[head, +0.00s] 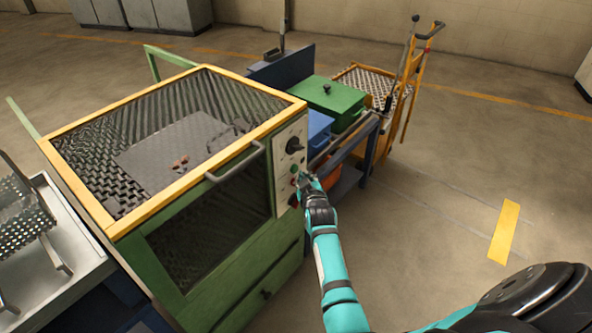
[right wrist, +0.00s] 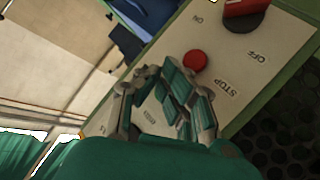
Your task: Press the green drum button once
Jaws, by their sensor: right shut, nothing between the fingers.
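The control panel (head: 287,158) is a pale plate on the right front corner of a green machine with a yellow-edged top. A small green button (head: 294,169) shows on it in the head view, below a black knob (head: 293,146). My right gripper (head: 304,179) is shut and empty, its fingertips close in front of the panel beside the buttons. I cannot tell whether they touch. In the right wrist view, the shut fingers (right wrist: 172,78) cover part of the panel, and the green button is hidden there. A red button (right wrist: 195,60) marked STOP is beside the fingertips. My left gripper is not in view.
A red ON/OFF switch (right wrist: 243,10) is further along the panel. A metal handle (head: 236,163) juts from the machine's front. The floor to the right is open.

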